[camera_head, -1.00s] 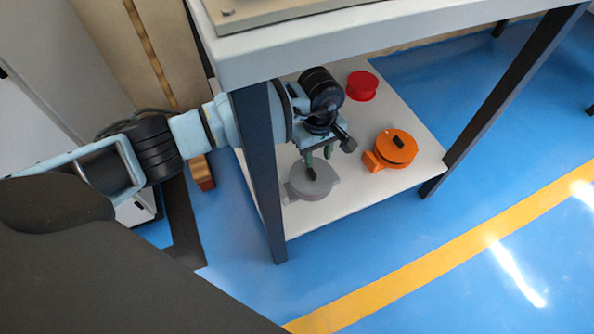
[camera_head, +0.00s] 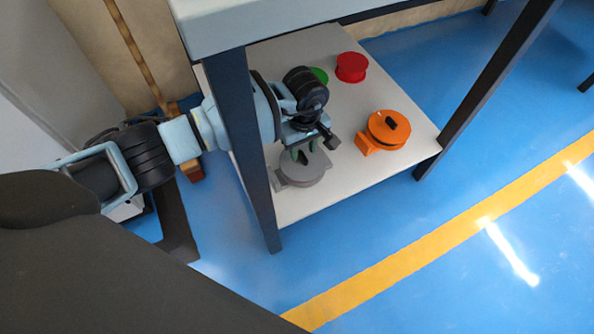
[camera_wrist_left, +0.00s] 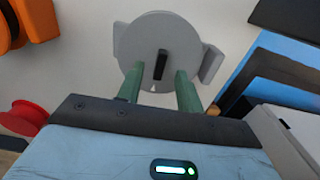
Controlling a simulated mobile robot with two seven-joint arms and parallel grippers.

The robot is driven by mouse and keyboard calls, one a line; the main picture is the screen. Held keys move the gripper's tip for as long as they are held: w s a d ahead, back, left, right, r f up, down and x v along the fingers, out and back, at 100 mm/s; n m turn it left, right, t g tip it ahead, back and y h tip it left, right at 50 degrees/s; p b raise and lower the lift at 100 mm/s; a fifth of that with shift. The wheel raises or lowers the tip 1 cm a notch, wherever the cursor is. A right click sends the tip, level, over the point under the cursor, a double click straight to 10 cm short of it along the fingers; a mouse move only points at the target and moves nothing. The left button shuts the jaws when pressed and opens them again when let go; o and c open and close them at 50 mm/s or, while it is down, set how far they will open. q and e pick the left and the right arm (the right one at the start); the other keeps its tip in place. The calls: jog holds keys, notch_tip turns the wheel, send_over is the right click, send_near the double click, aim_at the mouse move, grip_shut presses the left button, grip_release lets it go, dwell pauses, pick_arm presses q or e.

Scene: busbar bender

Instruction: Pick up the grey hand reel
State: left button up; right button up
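The grey hand reel (camera_head: 305,172) lies flat on the lower white shelf (camera_head: 350,187), close to the near left table leg. It is round, with a side lug and a black handle on top. In the left wrist view the grey hand reel (camera_wrist_left: 152,35) shows with its black handle (camera_wrist_left: 161,64) between my green fingertips. My left gripper (camera_head: 305,154) is low over the reel with its fingers apart, also in the left wrist view (camera_wrist_left: 158,80). The fingers stand either side of the handle with gaps; I cannot tell their exact height. My right gripper is not in view.
An orange reel (camera_head: 390,131) sits on the shelf to the right. A red spool (camera_head: 351,67) and a partly hidden green one (camera_head: 319,75) are farther back. The table leg (camera_head: 252,150) stands in front of my left arm, and the tabletop (camera_head: 270,22) is above.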

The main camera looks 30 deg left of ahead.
pick_arm(q)
notch_tip(320, 180, down, 2)
jog(key=shift+f+b, duration=0.1)
jog(key=shift+b, duration=0.2)
jog(key=shift+c, duration=0.5)
grip_shut()
dwell(0.7)
